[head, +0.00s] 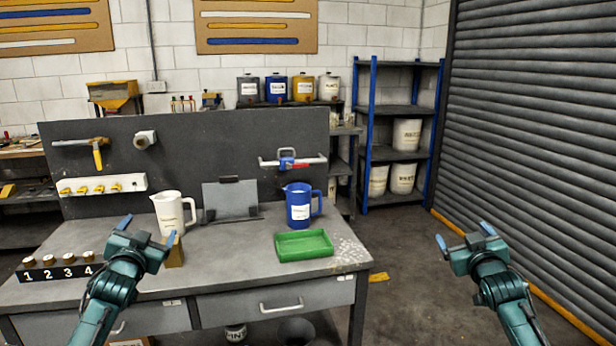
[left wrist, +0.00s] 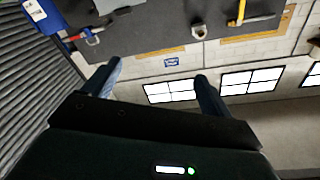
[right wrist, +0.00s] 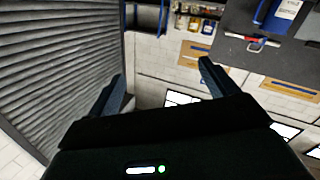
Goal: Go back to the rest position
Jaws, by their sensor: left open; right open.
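My left gripper (head: 147,232) is open and empty, raised in front of the left part of the workbench in the head view. Its two spread fingers also show in the left wrist view (left wrist: 158,80), with nothing between them. My right gripper (head: 462,238) is open and empty, over the floor to the right of the bench. Its spread fingers show in the right wrist view (right wrist: 160,80), with nothing between them. The left gripper overlaps the view of a small tan block (head: 175,252) on the bench; I cannot tell the gap between them.
The grey workbench (head: 225,268) carries a white jug (head: 170,212), a blue jug (head: 298,207), a green tray (head: 304,246) and numbered knobs (head: 58,272). A blue-post shelf (head: 405,110) stands behind, and a roller shutter (head: 540,130) at right. Floor right of the bench is clear.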

